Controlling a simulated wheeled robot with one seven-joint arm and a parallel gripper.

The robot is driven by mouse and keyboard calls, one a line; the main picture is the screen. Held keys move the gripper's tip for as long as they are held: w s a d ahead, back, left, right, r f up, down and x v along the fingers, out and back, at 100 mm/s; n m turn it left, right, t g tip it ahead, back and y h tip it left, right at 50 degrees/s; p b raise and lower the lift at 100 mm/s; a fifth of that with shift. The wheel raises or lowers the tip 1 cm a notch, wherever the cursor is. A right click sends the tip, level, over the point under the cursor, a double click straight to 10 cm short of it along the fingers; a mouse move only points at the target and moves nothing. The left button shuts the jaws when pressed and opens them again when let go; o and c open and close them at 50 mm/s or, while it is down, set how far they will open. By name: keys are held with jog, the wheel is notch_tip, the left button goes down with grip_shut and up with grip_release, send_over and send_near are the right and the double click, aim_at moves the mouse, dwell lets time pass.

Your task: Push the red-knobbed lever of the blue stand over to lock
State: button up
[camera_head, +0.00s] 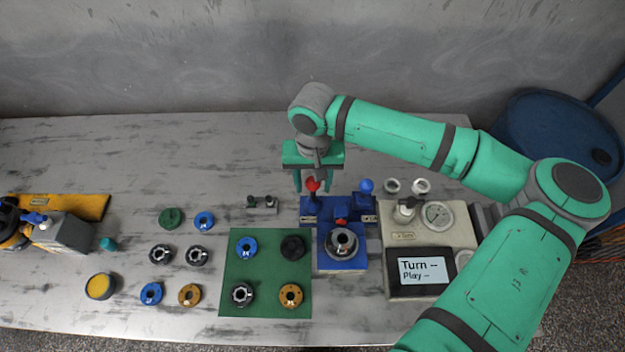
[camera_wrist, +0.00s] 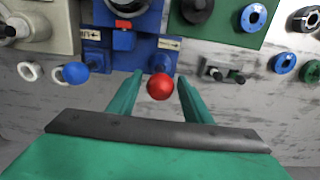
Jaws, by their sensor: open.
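The blue stand (camera_head: 338,255) sits on the table right of the green mat, with a round metal part in its middle. Its red-knobbed lever (camera_head: 312,185) rises at its back left corner. In the wrist view the red knob (camera_wrist: 160,86) shows between the two fingers. My gripper (camera_head: 312,188) is open, pointing down at the knob, with a finger on either side. Whether a finger touches the knob I cannot tell. A blue knob (camera_head: 366,186) stands at the stand's back right, also in the wrist view (camera_wrist: 75,72). Arrow labels mark the stand beside both levers.
The green mat (camera_head: 264,305) holds several round parts, and more lie to its left. A gauge panel with a display (camera_head: 420,271) stands close on the right. A small grey block with two pegs (camera_head: 262,208) is left of the lever. The table behind is clear.

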jog(key=c, duration=0.7)
jog(key=shift+a, duration=0.85)
jog(key=shift+f, duration=0.1)
jog(key=shift+a+f, duration=0.15)
jog(key=shift+a, duration=0.55)
